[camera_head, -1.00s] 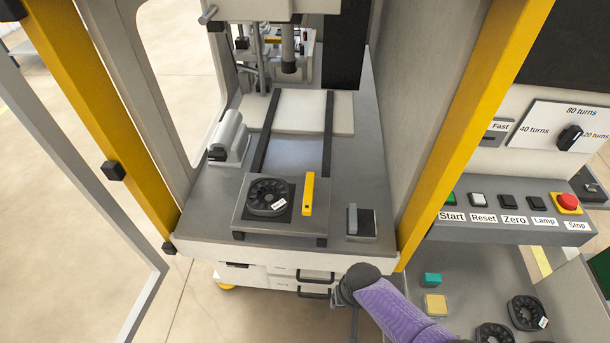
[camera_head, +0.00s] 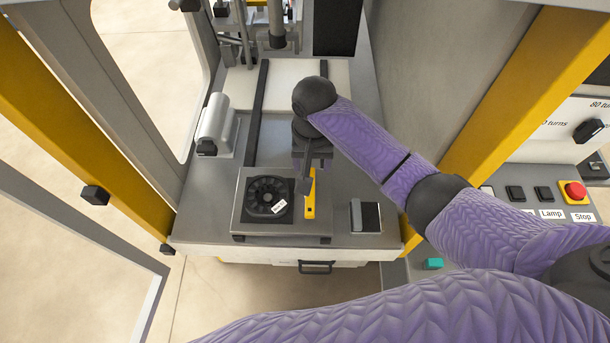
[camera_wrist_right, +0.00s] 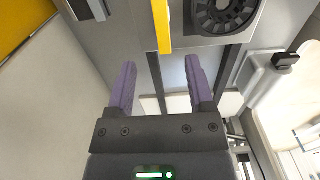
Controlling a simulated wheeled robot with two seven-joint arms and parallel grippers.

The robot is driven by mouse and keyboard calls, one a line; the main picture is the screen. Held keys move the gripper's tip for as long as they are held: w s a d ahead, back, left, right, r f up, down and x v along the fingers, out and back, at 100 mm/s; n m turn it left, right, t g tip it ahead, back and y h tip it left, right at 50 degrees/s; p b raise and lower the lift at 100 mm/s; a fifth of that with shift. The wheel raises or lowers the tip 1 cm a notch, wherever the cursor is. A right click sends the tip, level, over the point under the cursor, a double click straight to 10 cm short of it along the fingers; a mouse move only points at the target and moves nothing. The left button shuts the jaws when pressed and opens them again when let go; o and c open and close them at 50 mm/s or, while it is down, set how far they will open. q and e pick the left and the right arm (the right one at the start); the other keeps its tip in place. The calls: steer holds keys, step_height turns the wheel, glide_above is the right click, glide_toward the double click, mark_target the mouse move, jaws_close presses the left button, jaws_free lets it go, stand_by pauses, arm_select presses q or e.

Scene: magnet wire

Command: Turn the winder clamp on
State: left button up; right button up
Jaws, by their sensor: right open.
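A yellow bar (camera_head: 310,197), which looks like the clamp's lever, stands on the winder's fixture plate (camera_head: 240,218), just right of a black ring-shaped stator (camera_head: 267,196). My right gripper (camera_head: 306,180) is over the plate at the bar and hides part of it. In the right wrist view the two purple fingers (camera_wrist_right: 160,70) are apart with nothing between them. The yellow bar (camera_wrist_right: 161,25) lies beyond the fingertips, about in line with the gap. My left gripper is not in view.
A small grey lever on a dark base (camera_head: 365,216) stands right of the plate. A grey cylinder unit (camera_head: 214,127) is at left. Dark rails (camera_head: 257,115) run back from the plate. A yellow post (camera_head: 510,90) and red stop button (camera_head: 574,191) are at right.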

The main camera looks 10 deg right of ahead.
steer(key=f+b, duration=0.1)
steer(key=f, duration=0.2)
steer(key=f+b, duration=0.1)
steer(key=f, duration=0.3)
steer(key=f+b, duration=0.1)
steer(key=f, duration=0.3)
steer(key=shift+w+b, duration=0.25)
steer(key=shift+b, duration=0.1)
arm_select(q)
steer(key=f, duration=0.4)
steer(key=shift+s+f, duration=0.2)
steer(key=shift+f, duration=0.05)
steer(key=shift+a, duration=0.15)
arm_select(e)
jaws_close()
